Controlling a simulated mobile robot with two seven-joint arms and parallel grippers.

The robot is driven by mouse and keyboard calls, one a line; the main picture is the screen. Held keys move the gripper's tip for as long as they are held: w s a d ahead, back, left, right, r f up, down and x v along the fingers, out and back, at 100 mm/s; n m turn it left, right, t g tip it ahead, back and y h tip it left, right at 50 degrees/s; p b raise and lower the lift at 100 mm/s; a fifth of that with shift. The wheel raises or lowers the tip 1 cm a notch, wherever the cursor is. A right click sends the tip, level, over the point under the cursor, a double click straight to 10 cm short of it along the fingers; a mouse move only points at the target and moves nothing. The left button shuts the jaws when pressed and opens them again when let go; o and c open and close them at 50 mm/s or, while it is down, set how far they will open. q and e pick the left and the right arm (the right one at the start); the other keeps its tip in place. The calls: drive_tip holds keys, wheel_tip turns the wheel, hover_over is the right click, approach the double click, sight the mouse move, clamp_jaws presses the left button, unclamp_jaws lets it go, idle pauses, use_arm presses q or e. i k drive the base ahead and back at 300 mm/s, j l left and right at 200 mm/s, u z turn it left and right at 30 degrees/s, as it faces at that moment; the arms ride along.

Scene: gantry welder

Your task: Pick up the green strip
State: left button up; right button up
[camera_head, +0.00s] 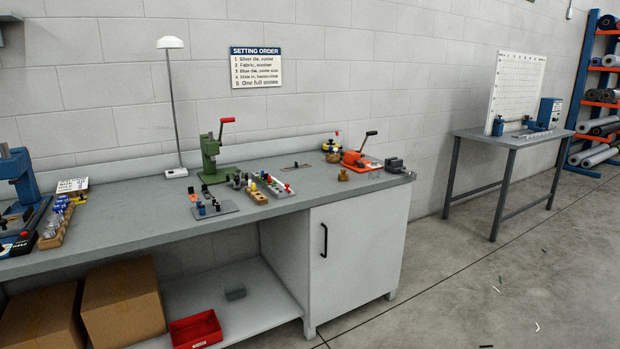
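A small, thin strip that looks green (500,279) lies on the grey concrete floor at the right. It sits in front of the far table, close to a short white strip (496,289). It is very small here, so its exact shape is hard to tell. Another white strip (537,326) lies nearer on the floor, and a dark strip (486,346) lies at the bottom edge. Neither of my grippers is in view.
A long grey workbench (130,222) with presses and small tools fills the left, with a white cabinet (358,262) at its right end. A second table (515,139) stands at the right against the wall. The floor between and in front is mostly clear.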

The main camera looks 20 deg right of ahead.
sight(265, 180)
drive_tip(key=i+l+z, duration=0.3)
drive_tip(key=i, duration=0.15)
drive_tip(key=i+z, duration=0.35)
drive_tip(key=i+l, duration=0.05)
drive_tip(key=i, duration=0.05)
